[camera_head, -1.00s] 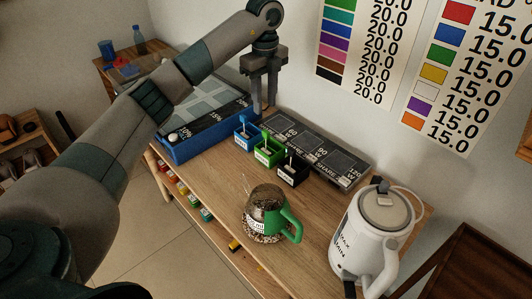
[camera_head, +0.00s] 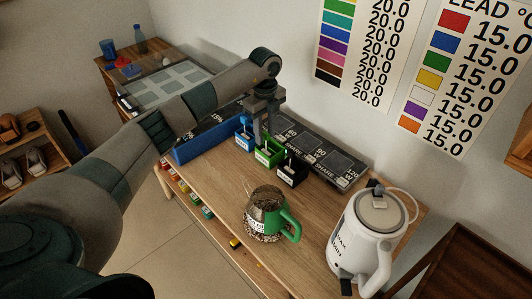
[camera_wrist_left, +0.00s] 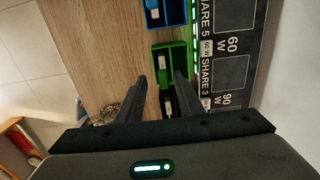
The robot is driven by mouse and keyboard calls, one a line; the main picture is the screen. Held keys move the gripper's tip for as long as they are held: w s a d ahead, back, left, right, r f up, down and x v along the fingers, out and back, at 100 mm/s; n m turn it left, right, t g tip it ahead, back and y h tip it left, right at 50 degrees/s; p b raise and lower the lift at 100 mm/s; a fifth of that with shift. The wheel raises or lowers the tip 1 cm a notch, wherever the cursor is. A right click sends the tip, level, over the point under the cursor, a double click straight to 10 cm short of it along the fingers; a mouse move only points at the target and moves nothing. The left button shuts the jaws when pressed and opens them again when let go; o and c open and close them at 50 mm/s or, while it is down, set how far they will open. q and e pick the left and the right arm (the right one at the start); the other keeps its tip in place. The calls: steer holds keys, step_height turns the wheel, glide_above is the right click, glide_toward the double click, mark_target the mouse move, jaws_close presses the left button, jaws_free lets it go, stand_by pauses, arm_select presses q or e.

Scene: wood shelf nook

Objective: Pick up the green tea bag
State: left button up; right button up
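The green box (camera_head: 275,157) stands in the middle of a row of three small boxes on the wooden table. A tea bag with a pale tag (camera_wrist_left: 168,82) seems to sit in it; the bag itself is hard to make out. My left gripper (camera_head: 264,133) points down just above the green box, its fingers partly hiding the box. In the left wrist view, the green box (camera_wrist_left: 169,49) lies ahead of the fingers, which are apart with nothing held between them. My right gripper is not in view.
A blue box (camera_head: 243,142) and a black box (camera_head: 291,174) flank the green one closely. A glass pot with a green handle (camera_head: 290,222) and a white kettle (camera_head: 362,240) stand nearer. A dark panel (camera_head: 335,163) lies behind. Bare wood (camera_head: 222,185) shows in front.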

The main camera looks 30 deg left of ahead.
mark_target(266, 152)
arm_select(q)
steer(key=shift+w+f+p, duration=0.1)
steer(key=shift+f+p, duration=0.45)
steer(key=f+p, duration=0.1)
steer(key=f, duration=0.2)
steer(key=shift+w+f, duration=0.1)
steer(key=shift+w, duration=0.1)
steer(key=shift+f, duration=0.5)
jaws_close()
